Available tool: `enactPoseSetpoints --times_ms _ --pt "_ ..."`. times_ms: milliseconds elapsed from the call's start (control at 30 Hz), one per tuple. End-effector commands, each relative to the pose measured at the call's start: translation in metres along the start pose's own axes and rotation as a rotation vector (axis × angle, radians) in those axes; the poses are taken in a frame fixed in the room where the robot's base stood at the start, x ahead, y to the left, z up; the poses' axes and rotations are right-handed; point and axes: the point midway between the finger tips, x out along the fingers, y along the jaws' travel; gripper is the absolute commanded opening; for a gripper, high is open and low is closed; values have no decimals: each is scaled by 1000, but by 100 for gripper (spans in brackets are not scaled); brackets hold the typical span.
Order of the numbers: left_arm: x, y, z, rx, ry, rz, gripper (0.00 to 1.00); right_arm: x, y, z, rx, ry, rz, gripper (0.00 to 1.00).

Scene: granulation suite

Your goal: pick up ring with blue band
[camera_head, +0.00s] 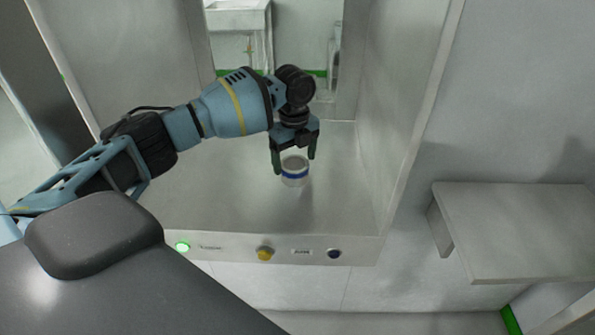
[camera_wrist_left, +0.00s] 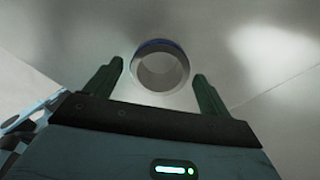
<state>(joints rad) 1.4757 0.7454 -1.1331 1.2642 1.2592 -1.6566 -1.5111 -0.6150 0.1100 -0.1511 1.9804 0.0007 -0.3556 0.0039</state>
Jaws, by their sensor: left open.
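The ring with the blue band (camera_head: 295,178) is a short, pale cylinder standing on the floor of a metal cabinet. In the left wrist view the ring (camera_wrist_left: 160,48) shows from above as a round, hollow rim with a blue edge at its far side. My left gripper (camera_head: 294,165) is open and points down just above and behind the ring. In the left wrist view its two dark green fingers (camera_wrist_left: 157,70) lie to either side of the ring's near part, with gaps. I cannot tell whether the fingertips are level with the rim. My right gripper is not in view.
The cabinet floor (camera_head: 235,205) is otherwise clear. Upright metal walls (camera_head: 405,110) close in at left and right. A grey shelf (camera_head: 520,230) sits outside at the right.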

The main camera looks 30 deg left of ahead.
Motion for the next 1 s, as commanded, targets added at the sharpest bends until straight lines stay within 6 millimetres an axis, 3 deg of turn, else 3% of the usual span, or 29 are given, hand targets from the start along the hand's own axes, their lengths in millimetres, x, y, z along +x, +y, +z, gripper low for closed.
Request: enactPoseSetpoints --times_ms 33,100,400,800,867,1000 --pt "19 1 0 -1 3 12 82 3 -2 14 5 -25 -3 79" --pt "27 1 0 -1 3 12 82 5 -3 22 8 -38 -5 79" --pt "26 0 0 -1 1 1 82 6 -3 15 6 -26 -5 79" --pt "27 0 0 -1 1 2 30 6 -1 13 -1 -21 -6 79" --pt "26 0 0 -1 1 1 23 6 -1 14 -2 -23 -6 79" --pt "26 0 0 -1 1 1 23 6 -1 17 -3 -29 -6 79"
